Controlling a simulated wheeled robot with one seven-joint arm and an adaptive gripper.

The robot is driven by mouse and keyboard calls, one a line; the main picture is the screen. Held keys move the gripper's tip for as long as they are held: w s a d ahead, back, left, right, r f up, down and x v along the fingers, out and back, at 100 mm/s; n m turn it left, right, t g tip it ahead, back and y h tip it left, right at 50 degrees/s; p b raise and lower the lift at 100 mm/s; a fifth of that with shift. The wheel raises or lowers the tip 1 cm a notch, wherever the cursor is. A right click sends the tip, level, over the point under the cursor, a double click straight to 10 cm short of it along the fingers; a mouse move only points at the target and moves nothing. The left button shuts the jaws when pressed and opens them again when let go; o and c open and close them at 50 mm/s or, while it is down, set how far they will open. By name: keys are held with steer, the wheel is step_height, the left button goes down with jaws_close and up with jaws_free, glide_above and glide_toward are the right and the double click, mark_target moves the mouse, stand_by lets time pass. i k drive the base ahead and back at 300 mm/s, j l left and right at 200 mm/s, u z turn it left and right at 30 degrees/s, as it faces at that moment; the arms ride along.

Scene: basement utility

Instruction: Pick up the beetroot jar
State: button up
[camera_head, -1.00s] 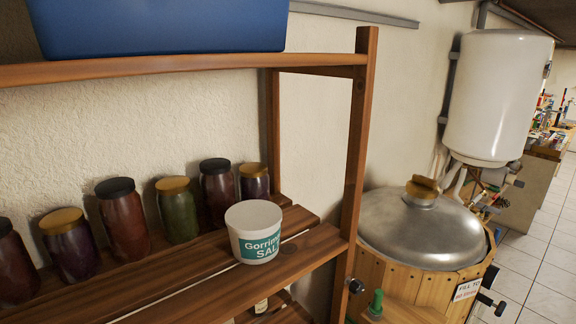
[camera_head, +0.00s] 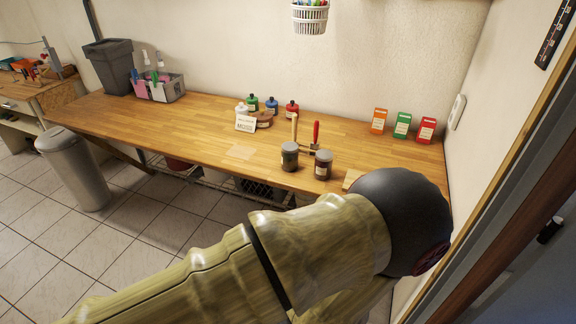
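Two jars stand upright near the front edge of the wooden workbench (camera_head: 210,125). The right one is a dark, reddish-brown jar (camera_head: 323,165) with a pale label and a grey lid. The left one is a dark green jar (camera_head: 289,157) with a label and a greyish lid. The labels are too small to read, so I cannot confirm which is beetroot; the right jar's colour fits better. My arm fills the lower right in front of the bench. My gripper is out of view.
Small bottles and a white card (camera_head: 246,124) stand mid-bench. Two tools stand behind the jars. Orange, green and red boxes (camera_head: 402,125) stand at right near the wall. A grey bin (camera_head: 110,66) and a caddy (camera_head: 160,90) stand at left. A metal bin (camera_head: 75,168) stands on the floor.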

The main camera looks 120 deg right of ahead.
mark_target(323, 160)
steer(key=z, duration=4.45)
steer(key=i+j+u, duration=0.1)
steer(key=i+u, duration=0.15)
steer(key=u, duration=0.2)
steer(key=i+u, duration=0.2)
steer(key=u, duration=0.25)
